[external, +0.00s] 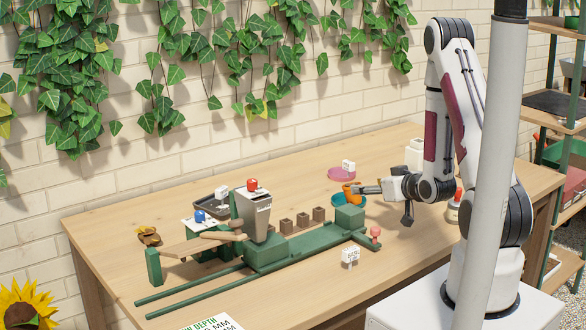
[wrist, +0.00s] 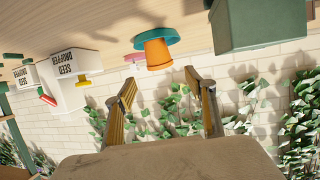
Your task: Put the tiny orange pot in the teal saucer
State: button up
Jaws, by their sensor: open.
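The tiny orange pot (external: 350,190) appears to stand upright in the teal saucer (external: 347,202) on the table. The wrist view is upside down. There the pot (wrist: 158,53) shows against the teal saucer (wrist: 145,38), its wider rim away from the saucer. My gripper (external: 366,189) is close to the right of the pot in the external view. In the wrist view my gripper's fingertips (wrist: 160,83) are spread wide and empty, with the pot beyond them and apart from them. The far side of the pot is hidden.
A pink saucer (external: 341,174) with a white tag lies behind. A green block (external: 349,217) stands close in front of the teal saucer.

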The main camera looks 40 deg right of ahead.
jog(key=s+a+r+n+g, duration=0.1)
jog(key=s+a+r+g, duration=0.2)
jog(key=r, duration=0.4)
jog(key=s+a+r+g, duration=0.1)
jog(key=s+a+r, duration=0.2)
jog(key=a+r, duration=0.4)
jog(key=s+a+r+g, duration=0.1)
jog(key=s+a+r, duration=0.1)
jog(key=s, duration=0.5)
jog(key=s+a+r+g+y, duration=0.1)
jog(key=s+a+r, duration=0.2)
jog(key=s, duration=0.4)
jog(key=s+a+r+g+y, duration=0.1)
jog(key=s+a+r+g, duration=0.1)
jog(key=s, duration=0.5)
jog(key=shift+s+a+r+n, duration=0.15)
jog(key=shift+a+r+n, duration=0.2)
jog(key=shift+a, duration=0.45)
jog(key=shift+o, duration=0.6)
